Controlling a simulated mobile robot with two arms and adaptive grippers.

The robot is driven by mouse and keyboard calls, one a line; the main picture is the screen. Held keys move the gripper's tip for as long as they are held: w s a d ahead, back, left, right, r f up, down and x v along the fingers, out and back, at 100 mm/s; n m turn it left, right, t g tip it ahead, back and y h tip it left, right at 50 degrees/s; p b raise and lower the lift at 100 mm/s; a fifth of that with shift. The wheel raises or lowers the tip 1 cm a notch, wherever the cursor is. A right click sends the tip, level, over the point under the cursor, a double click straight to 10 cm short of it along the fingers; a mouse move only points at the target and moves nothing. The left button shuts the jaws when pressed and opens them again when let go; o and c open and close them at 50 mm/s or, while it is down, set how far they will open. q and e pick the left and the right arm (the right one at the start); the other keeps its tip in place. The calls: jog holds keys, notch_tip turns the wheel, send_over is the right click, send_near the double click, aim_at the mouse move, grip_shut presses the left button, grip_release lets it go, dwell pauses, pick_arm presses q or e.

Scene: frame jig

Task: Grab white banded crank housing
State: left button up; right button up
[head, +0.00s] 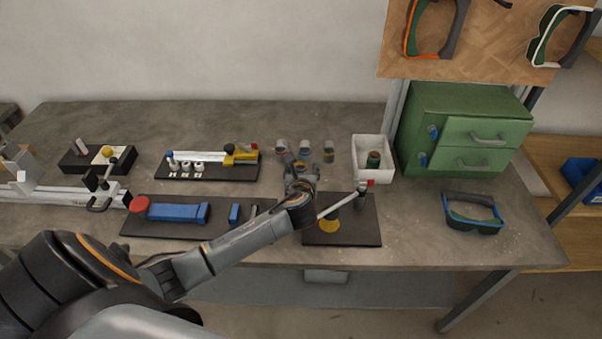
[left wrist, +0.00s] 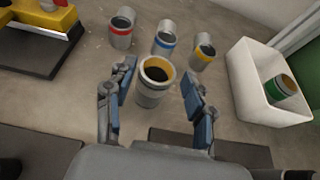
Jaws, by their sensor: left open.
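The white banded crank housing (left wrist: 153,94) is a grey open-topped cylinder with a pale band, standing on the bench in the left wrist view. My left gripper (left wrist: 155,100) is open, with one finger on each side of this housing; I cannot tell whether either finger touches it. In the head view my left gripper (head: 301,178) is over the bench and largely hides that housing. Behind it stand similar housings with a red band (left wrist: 121,32), a blue band (left wrist: 164,44) and a yellow band (left wrist: 202,56). My right gripper is not in view.
A white bin (head: 359,149) holding a green banded cylinder (head: 374,160) stands to the right. A black fixture board (head: 368,233) lies in front, and another with a yellow clamp (head: 240,154) to the left. Green drawers (head: 455,120) stand farther right.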

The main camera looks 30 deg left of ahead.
aim_at(301, 163)
pick_arm(q)
jog(key=shift+x, duration=2.15)
jog(key=shift+w+a+f, duration=0.1)
jog(key=shift+w+a, duration=0.25)
jog(key=shift+a, duration=0.1)
grip_shut()
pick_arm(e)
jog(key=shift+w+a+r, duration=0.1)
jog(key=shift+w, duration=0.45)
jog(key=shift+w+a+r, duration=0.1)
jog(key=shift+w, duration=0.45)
